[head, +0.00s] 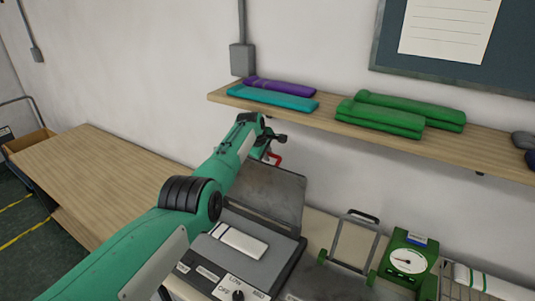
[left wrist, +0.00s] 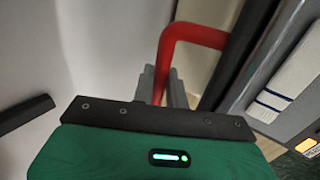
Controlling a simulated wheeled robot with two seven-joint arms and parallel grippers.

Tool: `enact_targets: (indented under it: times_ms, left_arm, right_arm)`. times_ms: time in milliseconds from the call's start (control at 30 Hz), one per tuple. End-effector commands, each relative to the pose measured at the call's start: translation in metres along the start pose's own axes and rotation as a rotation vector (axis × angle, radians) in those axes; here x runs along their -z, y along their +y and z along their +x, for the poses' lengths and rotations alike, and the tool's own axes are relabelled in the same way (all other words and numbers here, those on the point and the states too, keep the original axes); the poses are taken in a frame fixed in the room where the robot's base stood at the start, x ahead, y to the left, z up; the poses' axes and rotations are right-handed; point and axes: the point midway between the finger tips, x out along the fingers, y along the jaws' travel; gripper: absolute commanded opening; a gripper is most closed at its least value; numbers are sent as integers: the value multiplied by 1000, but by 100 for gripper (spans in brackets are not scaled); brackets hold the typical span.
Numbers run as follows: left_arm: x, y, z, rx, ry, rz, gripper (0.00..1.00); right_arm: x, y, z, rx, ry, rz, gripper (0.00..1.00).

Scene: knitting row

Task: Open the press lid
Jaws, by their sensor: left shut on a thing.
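The press has a grey flat lid (head: 268,192), which stands raised and tilted back toward the wall, clear of the bed (head: 270,270). A white folded cloth (head: 240,241) lies on the bed; it also shows in the left wrist view (left wrist: 285,88). The lid has a red handle (head: 275,158), seen large in the left wrist view (left wrist: 195,33). My left gripper (head: 274,146) is at the lid's top edge. In the left wrist view its fingers (left wrist: 163,86) are shut on the red handle. My right gripper is not in view.
A wall shelf (head: 480,152) with rolled green, teal and purple fabrics runs just above and behind the lid. A green dial scale (head: 408,260) and a metal frame stand (head: 355,240) stand to the right. A bare wooden table (head: 95,175) is at the left.

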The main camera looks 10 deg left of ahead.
Motion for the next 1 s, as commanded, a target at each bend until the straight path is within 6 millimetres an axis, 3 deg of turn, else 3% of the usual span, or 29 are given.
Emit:
enact_targets:
  times_ms: [33, 67, 167, 633, 1000]
  left_arm:
    - [0, -2, 2, 5, -1, -1, 0]
    - [0, -2, 2, 5, -1, -1, 16]
    - [0, -2, 2, 4, -1, -1, 33]
    - [0, 0, -4, 2, -1, 0, 33]
    - [0, -1, -30, -1, 0, 0, 33]
  right_arm:
    - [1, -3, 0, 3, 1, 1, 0]
    - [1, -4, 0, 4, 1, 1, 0]
    - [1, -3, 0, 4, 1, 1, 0]
    - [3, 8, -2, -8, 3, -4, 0]
    - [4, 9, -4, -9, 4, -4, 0]
